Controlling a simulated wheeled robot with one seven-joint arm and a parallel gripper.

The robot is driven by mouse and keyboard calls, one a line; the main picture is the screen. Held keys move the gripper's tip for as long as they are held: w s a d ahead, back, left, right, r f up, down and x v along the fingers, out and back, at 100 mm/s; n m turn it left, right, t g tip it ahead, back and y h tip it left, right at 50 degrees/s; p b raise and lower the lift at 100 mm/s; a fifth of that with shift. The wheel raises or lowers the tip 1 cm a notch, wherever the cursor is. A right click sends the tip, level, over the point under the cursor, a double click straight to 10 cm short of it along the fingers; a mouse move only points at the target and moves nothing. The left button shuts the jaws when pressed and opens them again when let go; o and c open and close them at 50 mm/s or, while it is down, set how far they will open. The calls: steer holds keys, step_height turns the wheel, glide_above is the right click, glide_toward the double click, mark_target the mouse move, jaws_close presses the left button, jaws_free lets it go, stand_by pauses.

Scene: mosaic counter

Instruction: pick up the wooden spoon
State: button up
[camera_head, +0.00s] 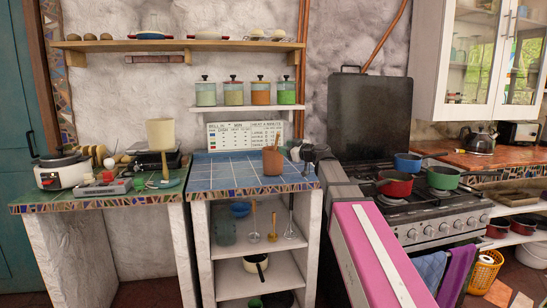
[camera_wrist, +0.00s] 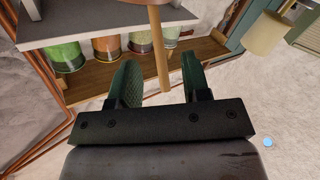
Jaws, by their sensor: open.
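The wooden spoon (camera_head: 277,142) stands in a terracotta pot (camera_head: 272,162) on the blue-tiled counter, with only its handle showing above the rim. Its lower part is hidden in the pot. My gripper (camera_head: 303,152) is just right of the pot, at about the height of the handle. In the wrist view my gripper (camera_wrist: 160,75) is open, with its two dark green fingers apart. The spoon handle (camera_wrist: 158,50) lines up with the gap between them, its free end towards the palm. I see no contact; how deep it sits between the fingers is unclear.
The blue-tiled counter (camera_head: 225,177) is mostly clear left of the pot. A shelf with several lidded jars (camera_head: 247,107) hangs above it. A stove (camera_head: 440,215) with pots stands to the right, and a green counter (camera_head: 100,197) with a white cooker to the left.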

mark_target(276, 146)
steer(key=x, duration=0.7)
steer(key=shift+w+r, duration=0.1)
jaws_close()
